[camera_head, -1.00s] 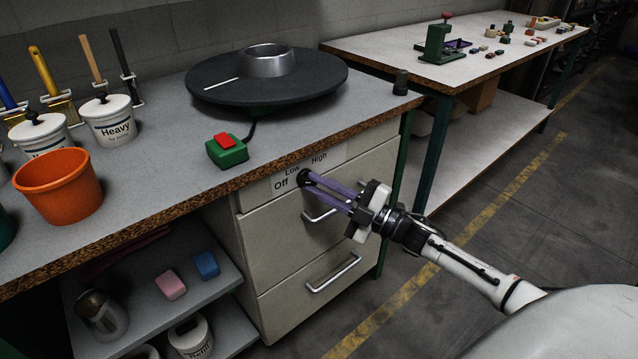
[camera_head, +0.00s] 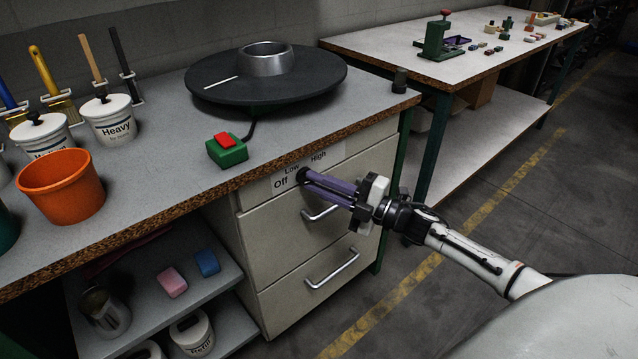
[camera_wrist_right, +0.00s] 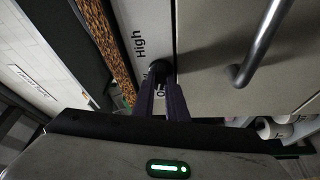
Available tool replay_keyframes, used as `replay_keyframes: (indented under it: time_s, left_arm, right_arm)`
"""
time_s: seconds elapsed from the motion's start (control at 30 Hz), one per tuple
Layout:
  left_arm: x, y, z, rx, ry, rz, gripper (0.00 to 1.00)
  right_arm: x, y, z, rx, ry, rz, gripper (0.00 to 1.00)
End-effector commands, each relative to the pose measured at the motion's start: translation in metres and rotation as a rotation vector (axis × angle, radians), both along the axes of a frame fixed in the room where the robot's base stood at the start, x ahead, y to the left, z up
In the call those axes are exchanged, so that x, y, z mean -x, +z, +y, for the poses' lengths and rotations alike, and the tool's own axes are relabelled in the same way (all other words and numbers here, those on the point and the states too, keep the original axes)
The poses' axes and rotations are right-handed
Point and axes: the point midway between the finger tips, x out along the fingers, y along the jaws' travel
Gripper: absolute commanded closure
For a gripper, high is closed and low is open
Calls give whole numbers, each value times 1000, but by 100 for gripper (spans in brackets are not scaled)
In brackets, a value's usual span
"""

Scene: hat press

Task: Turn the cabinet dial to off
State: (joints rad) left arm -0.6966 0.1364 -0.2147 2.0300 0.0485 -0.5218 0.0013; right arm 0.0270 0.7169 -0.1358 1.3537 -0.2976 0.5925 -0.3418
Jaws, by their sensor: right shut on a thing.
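The cabinet dial (camera_head: 303,175) is a small black knob on the cabinet's top panel, beside the printed words Off, Low and High. My right gripper (camera_head: 309,178) reaches it from the right with its purple fingers, which are shut on the dial. In the right wrist view the dial (camera_wrist_right: 237,75) shows as a dark knob at the tips of the fingers (camera_wrist_right: 172,90). The fingers cover part of the label there, and the dial's pointing direction cannot be made out. My left gripper is not in view.
Drawer handles (camera_head: 332,269) stick out below the dial, one close under my right gripper. Above is the worktop (camera_head: 190,165) with a green box with a red button (camera_head: 227,150), a round black plate (camera_head: 215,88) and an orange bucket (camera_head: 62,190). The floor at right is clear.

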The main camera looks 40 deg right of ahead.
Motion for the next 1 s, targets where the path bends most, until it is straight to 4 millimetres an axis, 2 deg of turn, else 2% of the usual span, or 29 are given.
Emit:
replay_keyframes:
  time_s: [0.03,0.13,0.4,0.53,1.0]
  left_arm:
    - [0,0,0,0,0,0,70]
    - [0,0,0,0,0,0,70]
    - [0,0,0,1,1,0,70]
    - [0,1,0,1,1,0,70]
    - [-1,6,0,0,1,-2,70]
  right_arm:
    - [0,-1,0,5,0,1,84]
    - [0,-1,0,4,0,1,69]
    - [0,-1,0,1,0,0,69]
    - [7,-2,-3,2,0,1,69]
    - [80,-10,-39,3,-1,3,69]
